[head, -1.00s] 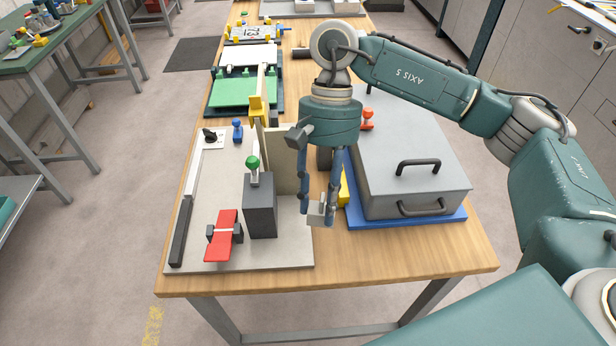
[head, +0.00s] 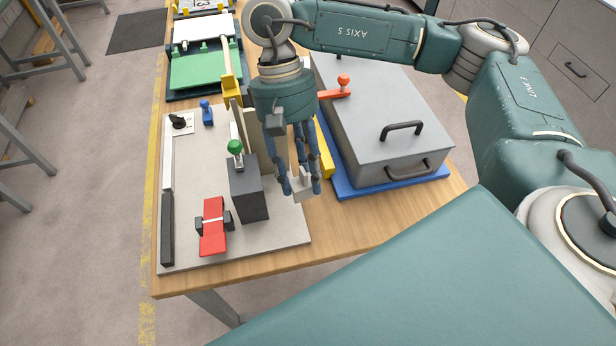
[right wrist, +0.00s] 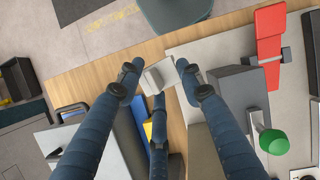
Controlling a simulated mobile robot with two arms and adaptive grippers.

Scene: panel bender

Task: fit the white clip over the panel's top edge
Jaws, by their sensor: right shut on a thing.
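My right gripper (head: 302,186) is shut on the white clip (head: 304,194), a small pale block between its fingertips. The clip also shows in the right wrist view (right wrist: 158,76), gripped between the blue fingers. The gripper points down beside the front right part of the grey base board, and clip and panel are apart. The panel (head: 273,152) is a beige upright sheet behind the dark grey block, partly hidden by the block and my fingers. My left gripper is not in view.
The dark grey block (head: 250,189) with a green knob (head: 235,147) stands left of my gripper. A red clamp (head: 212,228) lies in front. A grey lidded box (head: 378,125) on a blue base stands at right. The board's front right corner is clear.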

